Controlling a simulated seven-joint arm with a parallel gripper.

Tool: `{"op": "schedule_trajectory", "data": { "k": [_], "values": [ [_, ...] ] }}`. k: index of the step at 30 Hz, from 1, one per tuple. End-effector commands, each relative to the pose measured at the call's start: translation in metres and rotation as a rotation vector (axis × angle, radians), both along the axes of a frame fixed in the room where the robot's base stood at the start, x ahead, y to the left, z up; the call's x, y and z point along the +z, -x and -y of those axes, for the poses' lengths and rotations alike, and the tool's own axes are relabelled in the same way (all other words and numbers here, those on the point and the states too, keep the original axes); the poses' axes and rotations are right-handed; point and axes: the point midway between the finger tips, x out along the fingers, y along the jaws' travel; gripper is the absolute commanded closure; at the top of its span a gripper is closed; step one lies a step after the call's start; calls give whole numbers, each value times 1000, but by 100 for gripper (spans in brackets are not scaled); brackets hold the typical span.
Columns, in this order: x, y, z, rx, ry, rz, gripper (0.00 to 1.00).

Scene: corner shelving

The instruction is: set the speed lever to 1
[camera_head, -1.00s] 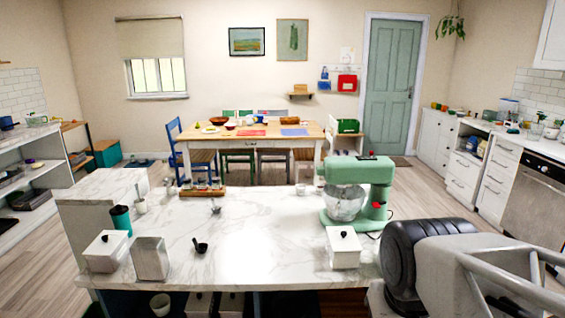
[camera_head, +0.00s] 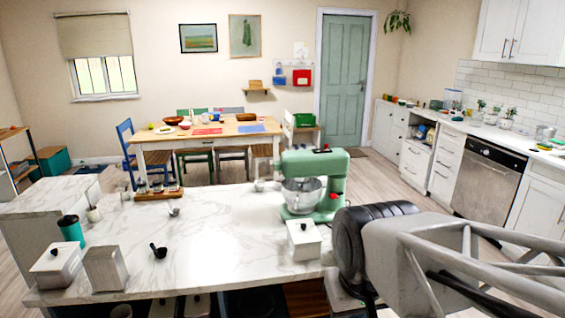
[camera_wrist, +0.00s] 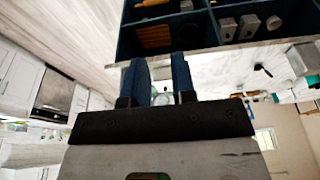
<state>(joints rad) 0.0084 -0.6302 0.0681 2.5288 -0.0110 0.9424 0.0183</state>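The green stand mixer (camera_head: 326,162) stands upright on the marble-topped island, with a metal bowl (camera_head: 301,192) under its head. Small red parts show on it, one on the head's top and a larger one (camera_head: 335,197) on the stand's side. I cannot tell which is the speed lever, nor read its setting. My gripper (camera_wrist: 159,62) shows in the wrist view with two dark blue fingers apart and nothing clearly held between them. In the head view my arm is at the lower right, near the mixer, and the gripper's fingers are not visible. The mixer is not clearly identifiable in the wrist view.
A white lidded box (camera_head: 304,240) stands in front of the mixer, near my arm. A black scoop (camera_head: 158,251), a teal cup (camera_head: 71,231) and a wooden rack (camera_head: 159,194) are on the island (camera_head: 215,250). Dark blue shelving (camera_wrist: 210,35) with several items fills the wrist view's top.

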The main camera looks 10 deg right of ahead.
Motion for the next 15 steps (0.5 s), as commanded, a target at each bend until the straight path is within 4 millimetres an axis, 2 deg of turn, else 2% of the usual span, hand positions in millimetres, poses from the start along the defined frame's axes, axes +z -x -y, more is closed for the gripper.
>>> {"op": "schedule_trajectory", "data": {
  "k": [1,3,4,8,15],
  "values": [
    [2,-3,0,-1,1,0,68],
    [5,-8,1,-5,1,1,57],
    [7,-11,1,-7,0,2,56],
    [20,-29,3,-20,3,4,56],
    [51,-82,10,-56,7,11,56]
  ]
}}
